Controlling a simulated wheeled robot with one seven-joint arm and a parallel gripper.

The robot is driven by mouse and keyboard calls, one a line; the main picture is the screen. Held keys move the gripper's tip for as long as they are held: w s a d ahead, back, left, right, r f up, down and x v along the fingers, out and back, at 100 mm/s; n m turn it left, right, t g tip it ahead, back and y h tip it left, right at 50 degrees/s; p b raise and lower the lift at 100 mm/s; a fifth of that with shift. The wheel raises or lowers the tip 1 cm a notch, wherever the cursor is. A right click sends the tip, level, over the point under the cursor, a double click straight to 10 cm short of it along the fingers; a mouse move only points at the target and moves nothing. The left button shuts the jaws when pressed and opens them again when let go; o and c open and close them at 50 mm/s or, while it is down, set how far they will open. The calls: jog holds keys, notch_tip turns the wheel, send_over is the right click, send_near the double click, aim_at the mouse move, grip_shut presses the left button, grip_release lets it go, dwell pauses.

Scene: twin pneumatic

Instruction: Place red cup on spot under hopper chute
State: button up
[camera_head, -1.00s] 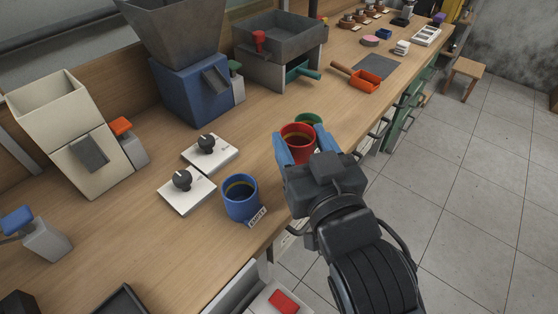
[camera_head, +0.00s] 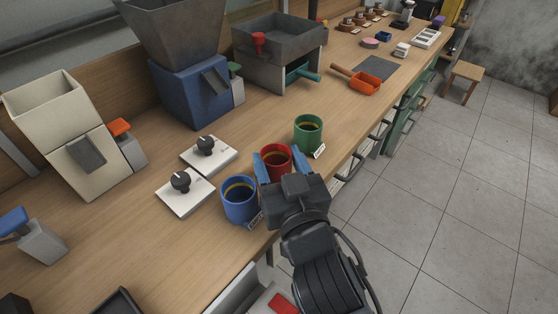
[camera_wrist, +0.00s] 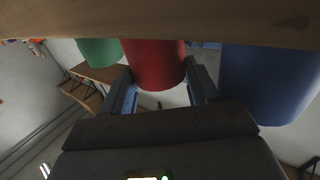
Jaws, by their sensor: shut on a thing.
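The red cup (camera_head: 276,162) holds dark liquid and is between the two fingers of my gripper (camera_head: 277,172), which is shut on it. The wrist view also shows the red cup (camera_wrist: 155,65) between the fingers (camera_wrist: 160,92). The cup is upright, at the front of the wooden bench; I cannot tell whether its base touches the wood. Two hoppers stand at the back: a blue one (camera_head: 185,95) with a grey chute (camera_head: 215,82), and a cream one (camera_head: 75,165) with a grey chute (camera_head: 87,153). The bench surface under each chute looks empty.
A blue cup (camera_head: 239,199) stands close left of the red cup, a green cup (camera_head: 308,132) close right. Two white dial plates (camera_head: 208,155) (camera_head: 185,193) lie between cups and hoppers. A grey tray stand (camera_head: 275,45) and orange scoop (camera_head: 365,82) are farther right.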

jog(key=shift+f, duration=0.25)
jog(key=o, duration=1.1)
jog(key=shift+r, duration=0.1)
jog(key=shift+s+d, duration=0.1)
jog(key=shift+s, duration=0.25)
jog(key=b+v, duration=0.1)
jog(key=v, duration=1)
jog(key=shift+s, duration=0.1)
jog(key=shift+d, duration=0.15)
